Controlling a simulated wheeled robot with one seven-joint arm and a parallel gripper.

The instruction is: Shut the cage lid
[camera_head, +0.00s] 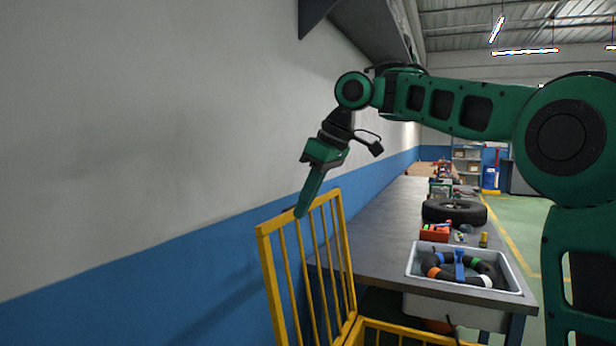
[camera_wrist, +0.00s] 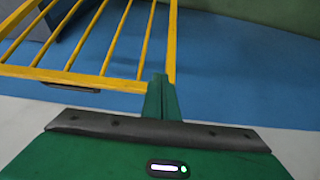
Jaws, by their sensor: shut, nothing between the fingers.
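The cage lid (camera_head: 307,270) is a yellow barred frame, standing raised and leaning a little toward the blue and white wall. The cage (camera_head: 400,333) shows only its yellow top rim at the bottom of the head view. My gripper (camera_head: 302,212) is shut and empty, pointing down at the lid's upper edge. In the wrist view my gripper's fingers (camera_wrist: 160,92) are together beside the corner of the yellow lid (camera_wrist: 75,78). I cannot tell whether they touch the lid.
A grey workbench (camera_head: 385,232) stands right behind the cage. On it are a white tray (camera_head: 412,262) with a dark ring, a red box (camera_head: 434,236) and a tyre (camera_head: 454,211). The wall (camera_head: 130,170) is close on the left. Green floor is clear at the right.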

